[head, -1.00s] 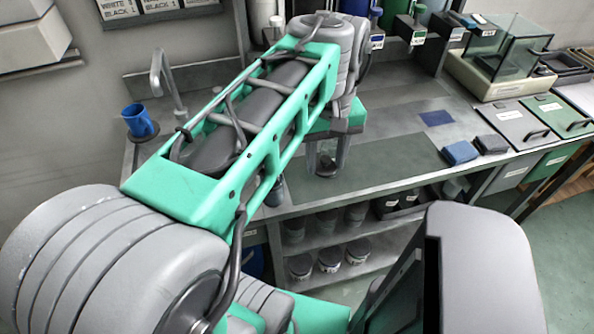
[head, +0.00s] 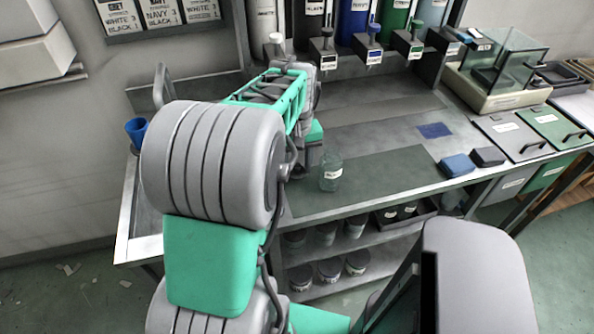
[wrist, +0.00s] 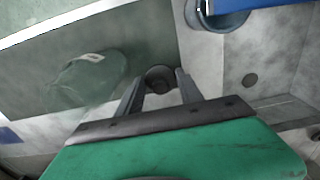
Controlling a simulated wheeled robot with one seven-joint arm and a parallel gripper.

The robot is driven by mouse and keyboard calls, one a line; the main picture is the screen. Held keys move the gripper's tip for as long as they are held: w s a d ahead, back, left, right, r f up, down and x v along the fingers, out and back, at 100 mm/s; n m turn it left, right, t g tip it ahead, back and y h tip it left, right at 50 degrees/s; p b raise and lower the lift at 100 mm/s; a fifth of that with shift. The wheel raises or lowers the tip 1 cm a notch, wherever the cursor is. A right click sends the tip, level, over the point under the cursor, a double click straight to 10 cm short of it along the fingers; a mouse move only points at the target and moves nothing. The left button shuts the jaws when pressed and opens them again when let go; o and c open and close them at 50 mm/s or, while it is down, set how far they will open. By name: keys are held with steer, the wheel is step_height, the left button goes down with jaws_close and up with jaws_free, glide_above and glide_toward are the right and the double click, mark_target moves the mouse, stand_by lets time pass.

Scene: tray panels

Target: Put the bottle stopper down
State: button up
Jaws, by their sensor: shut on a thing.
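The bottle stopper (wrist: 160,77) is a small dark round piece between my gripper's fingertips in the wrist view. My gripper (wrist: 159,84) is shut on it, over the grey bench beside the dark green mat. Whether the stopper touches the bench cannot be told. In the head view the stopper is not clearly visible behind my arm. A clear glass bottle with a white label (head: 331,173) stands on the mat, just right of my gripper. The bottle also shows, see-through, in the wrist view (wrist: 86,80), left of the fingers.
A blue mug (head: 136,131) stands at the bench's left end by the tap. Dispensers with coloured knobs (head: 374,55) line the back. A blue block (head: 457,165) and a dark block (head: 488,156) lie right of the mat (head: 385,180). The mat's middle is clear.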

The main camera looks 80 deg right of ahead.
mark_target(296, 166)
steer(key=shift+a+f, duration=0.1)
steer(key=shift+f, duration=1.15)
steer(key=o, duration=1.3)
step_height(296, 166, up, 12)
steer(key=shift+r, duration=0.15)
steer(key=shift+w+r, duration=0.1)
steer(key=w+a+f+n+t+h, duration=0.1)
steer(key=w+a+n, duration=0.2)
steer(key=w+a, duration=0.7)
steer(key=w+a+f+n, duration=0.1)
steer(key=w+a+n, duration=0.2)
steer(key=w+a, duration=0.65)
steer(key=w+a+f+n+t, duration=0.1)
steer(key=w+a+f+n, duration=0.1)
steer(key=a, duration=0.9)
steer(key=w+a+f+n+t+y, duration=0.1)
steer(key=w+a+f+n, duration=0.2)
steer(key=a, duration=0.8)
steer(key=shift+w+n, duration=0.3)
steer(key=shift+n, duration=0.1)
